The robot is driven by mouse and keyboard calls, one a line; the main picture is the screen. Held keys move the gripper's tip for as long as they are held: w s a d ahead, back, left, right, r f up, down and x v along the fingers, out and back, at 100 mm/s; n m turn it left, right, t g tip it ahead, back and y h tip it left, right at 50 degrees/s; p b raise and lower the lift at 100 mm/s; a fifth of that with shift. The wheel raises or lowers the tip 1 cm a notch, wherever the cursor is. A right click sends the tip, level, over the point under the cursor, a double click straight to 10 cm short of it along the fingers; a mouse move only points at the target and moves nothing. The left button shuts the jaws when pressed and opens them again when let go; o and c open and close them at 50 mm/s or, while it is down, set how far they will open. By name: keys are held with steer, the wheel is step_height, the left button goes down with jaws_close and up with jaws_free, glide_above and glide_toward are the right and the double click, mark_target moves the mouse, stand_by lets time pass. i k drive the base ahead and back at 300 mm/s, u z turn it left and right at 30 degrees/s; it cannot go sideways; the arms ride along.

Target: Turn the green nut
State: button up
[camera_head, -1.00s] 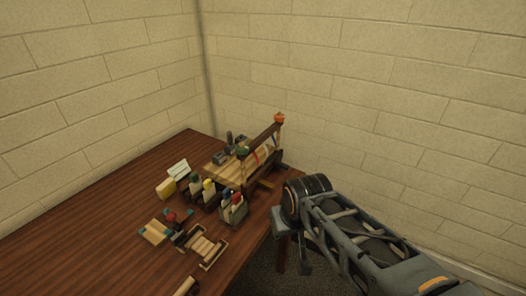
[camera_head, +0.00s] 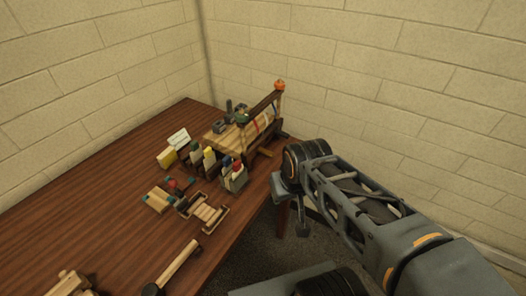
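A small dark green knob, which looks like the green nut (camera_head: 241,118), sits on top of the near-left post of a wooden frame (camera_head: 262,106) at the back of the table. It is too small to make out its shape or angle. My gripper (camera_head: 292,212) hangs at the end of my arm, beside the table's right edge, to the right of and nearer than the frame. It is clear of the nut. Its fingers are small and partly hidden by the wrist, so their opening does not show. Nothing is seen held in it.
An orange knob (camera_head: 279,85) tops the frame's far post. Bottles in a grey caddy (camera_head: 236,181), a yellow block (camera_head: 166,157), a white card (camera_head: 179,139) and small wooden pieces crowd the table (camera_head: 95,185). Bare wood lies at left. Walls stand close behind.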

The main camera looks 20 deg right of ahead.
mark_target(242, 118)
steer(key=k, duration=1)
steer(key=z, duration=0.8)
steer(key=i, duration=1.05)
steer(key=u, duration=1)
steer(key=i, duration=0.6)
steer(key=u, duration=0.6)
